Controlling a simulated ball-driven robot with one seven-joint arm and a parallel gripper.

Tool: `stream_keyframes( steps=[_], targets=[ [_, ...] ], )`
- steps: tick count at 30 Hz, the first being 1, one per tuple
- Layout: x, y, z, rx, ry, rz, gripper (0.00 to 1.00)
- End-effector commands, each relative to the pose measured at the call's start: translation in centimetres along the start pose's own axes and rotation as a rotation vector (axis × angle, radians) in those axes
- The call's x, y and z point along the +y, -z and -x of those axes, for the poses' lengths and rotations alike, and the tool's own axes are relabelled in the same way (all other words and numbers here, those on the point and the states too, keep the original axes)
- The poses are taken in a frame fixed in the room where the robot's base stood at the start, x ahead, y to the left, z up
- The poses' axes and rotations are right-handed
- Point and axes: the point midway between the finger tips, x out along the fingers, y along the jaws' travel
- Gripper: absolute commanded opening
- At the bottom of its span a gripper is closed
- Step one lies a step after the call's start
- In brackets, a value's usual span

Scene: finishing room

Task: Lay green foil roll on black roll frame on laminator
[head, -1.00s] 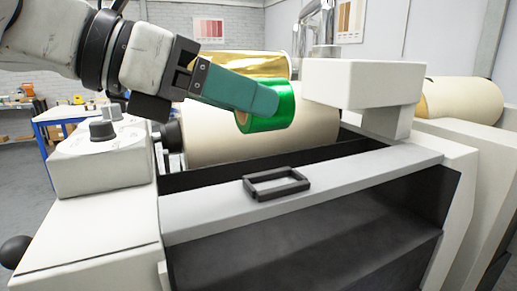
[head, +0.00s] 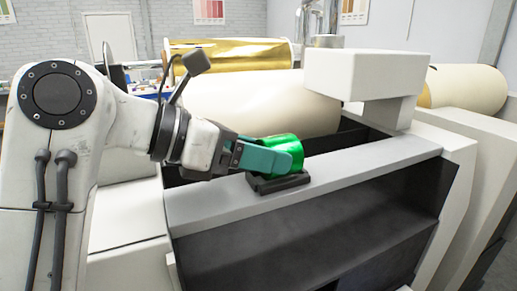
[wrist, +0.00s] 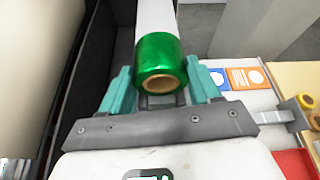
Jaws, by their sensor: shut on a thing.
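The green foil roll (head: 282,154) is shiny, with a tan core that shows in the wrist view (wrist: 160,84). My gripper (head: 272,161) has its teal fingers on both sides of the roll and is shut on it. The black roll frame (head: 280,182) lies on the laminator's light grey front ledge (head: 215,203), directly under the roll. In the wrist view part of the frame (wrist: 158,101) shows below the roll, between the fingers.
A large cream roller (head: 260,100) lies behind the ledge, with a gold foil roll (head: 230,60) beyond it. A white box-shaped housing (head: 362,75) overhangs at the right. The ledge right of the frame is clear. Yellow rolls (wrist: 306,101) lie at the wrist view's right.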

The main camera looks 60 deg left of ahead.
Motion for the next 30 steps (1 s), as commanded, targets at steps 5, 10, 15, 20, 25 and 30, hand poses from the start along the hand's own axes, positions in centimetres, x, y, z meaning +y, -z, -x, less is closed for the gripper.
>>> stream_keyframes(
  steps=[5, 10, 15, 20, 25, 30],
  targets=[
    [0.1, 0.4, -0.1, 0.000, 0.000, 0.000, 0.18],
    [0.0, 0.2, -0.1, 0.000, 0.000, 0.000, 0.79],
    [0.0, 0.2, -0.1, 0.000, 0.000, 0.001, 0.88],
    [0.0, 0.1, -0.1, 0.000, 0.000, 0.000, 0.88],
    [0.1, 0.1, 0.9, -0.001, -0.003, 0.000, 0.88],
    [0.1, 0.2, 4.1, -0.001, -0.006, 0.000, 0.88]
  ],
)
